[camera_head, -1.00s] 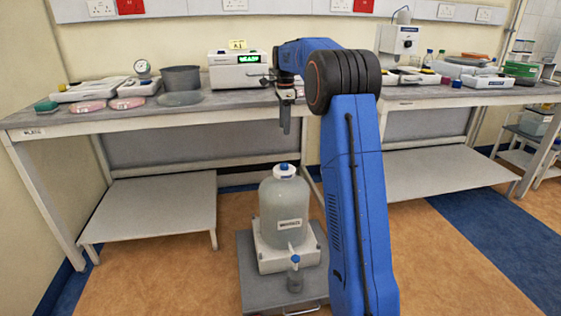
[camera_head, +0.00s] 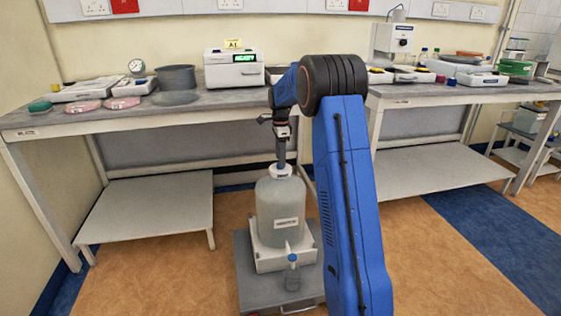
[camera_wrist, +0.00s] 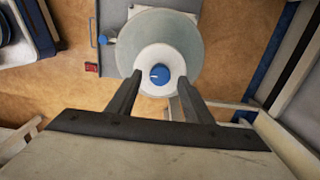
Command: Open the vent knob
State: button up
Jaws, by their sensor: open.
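The vent knob (camera_wrist: 160,74) is a small blue round knob with a pale mark, on the white cap (camera_wrist: 145,63) of a grey-green carboy (camera_head: 280,212). In the wrist view my gripper (camera_wrist: 160,76) is open, with one dark finger on each side of the knob and space between. In the head view my gripper (camera_head: 281,158) points straight down at the carboy's top and hides the knob. I cannot tell whether the fingers are level with the knob or above it. The carboy stands upright in a white base with a blue-handled tap (camera_head: 292,258) at its front.
The carboy's base rests on a low grey cart (camera_head: 252,292). Behind it runs a lab bench (camera_head: 130,118) with a grey pot (camera_head: 176,78), a dial gauge and a white device reading READY (camera_head: 234,68). A lower shelf (camera_head: 150,200) is left of the carboy, and open floor lies right.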

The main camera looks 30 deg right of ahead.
jog(key=shift+f, duration=1)
jog(key=c, duration=1.1)
jog(key=shift+o, duration=0.2)
